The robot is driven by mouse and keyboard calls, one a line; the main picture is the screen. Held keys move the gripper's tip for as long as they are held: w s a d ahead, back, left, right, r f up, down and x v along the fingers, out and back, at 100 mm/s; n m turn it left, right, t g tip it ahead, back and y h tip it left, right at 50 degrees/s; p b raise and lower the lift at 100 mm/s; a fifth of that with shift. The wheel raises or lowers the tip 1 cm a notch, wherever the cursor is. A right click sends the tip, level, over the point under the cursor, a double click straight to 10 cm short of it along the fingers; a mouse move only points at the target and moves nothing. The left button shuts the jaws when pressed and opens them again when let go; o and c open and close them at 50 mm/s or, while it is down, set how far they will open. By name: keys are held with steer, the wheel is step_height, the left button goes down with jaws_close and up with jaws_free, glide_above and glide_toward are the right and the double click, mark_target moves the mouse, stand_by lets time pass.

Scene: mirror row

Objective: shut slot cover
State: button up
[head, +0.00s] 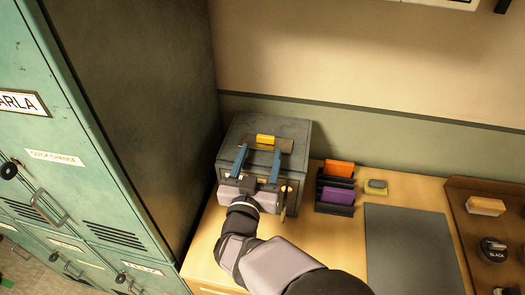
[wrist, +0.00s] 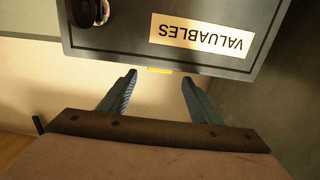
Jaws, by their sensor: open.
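A dark grey box (head: 296,133) stands on the counter against the tall locker. A flat brownish plate (head: 287,145), perhaps the slot cover, lies on its top. A small yellow piece (head: 265,139) sits at the plate; I cannot tell whether it is part of it. Whether the slot is uncovered is unclear. My gripper (head: 260,149) is open, its two blue fingers over the box top, one on each side of the yellow piece and apart from it. In the wrist view the box front (wrist: 110,35) appears upside down, with the yellow edge (wrist: 160,70) between the fingertips (wrist: 159,73).
A black rack (head: 334,209) with orange (head: 340,169) and purple (head: 336,196) items stands right of the box. A small yellow-topped item (head: 376,186) and a grey mat (head: 407,250) lie further right. A brown tray (head: 455,220) is at the far right. The locker (head: 150,90) is close on the left.

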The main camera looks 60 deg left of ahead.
steer(key=shift+b+v, duration=0.4)
steer(key=shift+v, duration=1.2)
